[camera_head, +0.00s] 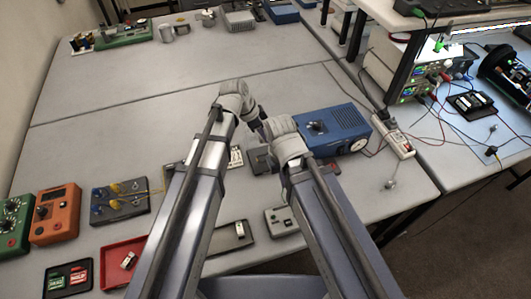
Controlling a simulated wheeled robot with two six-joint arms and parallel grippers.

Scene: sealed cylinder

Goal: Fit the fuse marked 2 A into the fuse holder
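No 2 A marking is readable, and I cannot tell which thing is the fuse or the fuse holder. A small pale piece (128,260) lies in the red tray (112,274). Another small pale piece (239,229) lies in a dark tray (235,246), partly behind my arms. A dark grey block (262,160) and a pale labelled piece (236,157) sit between my forearms, partly covered. My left gripper (258,130) shows only as dark tips beyond its wrist; its opening is unclear. My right gripper is hidden behind its wrist, near the dark grey block.
A blue instrument (345,133) stands right of my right wrist. A small grey box (281,221) with buttons lies near the front edge. A black tray (68,280) with green and red labels, an orange meter (55,214) and a terminal board (120,199) stand left.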

